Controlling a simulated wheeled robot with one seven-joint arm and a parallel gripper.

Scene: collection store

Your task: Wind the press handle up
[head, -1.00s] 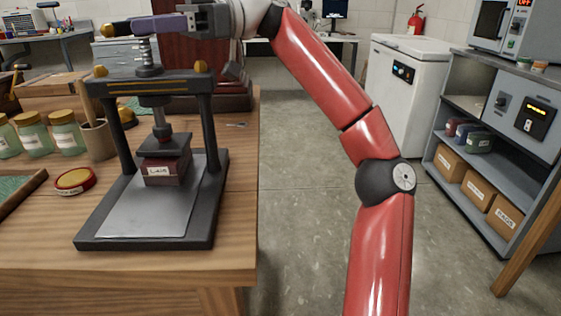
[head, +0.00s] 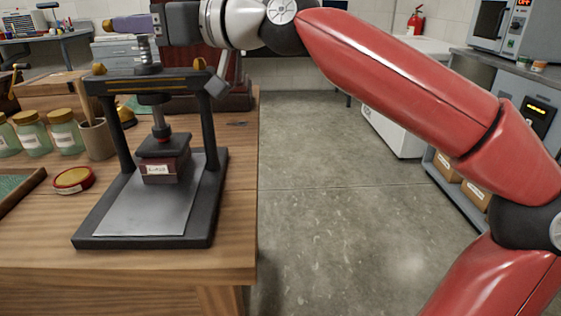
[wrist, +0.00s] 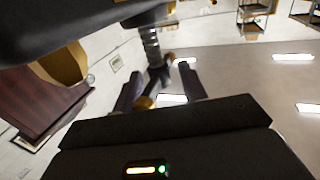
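The dark press (head: 150,88) stands near the table's right edge, with its vertical screw (head: 148,52) rising above the crossbeam. The handle is a bar on top of the screw; one gold end knob (head: 107,28) shows, the rest is mostly hidden behind my gripper (head: 122,24). In the wrist view my gripper's two fingers (wrist: 159,70) are spread, with the handle bar (wrist: 157,78) and a gold end between them. A gap shows beside the bar on the right; contact with the left finger is unclear. The press plate rests on a dark red labelled block (head: 163,168).
Jars (head: 64,131), a brush pot (head: 97,140) and a round red tin (head: 73,180) stand left of the press. A dark red cabinet (head: 236,90) is behind it. The floor (head: 325,190) right of the table is clear.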

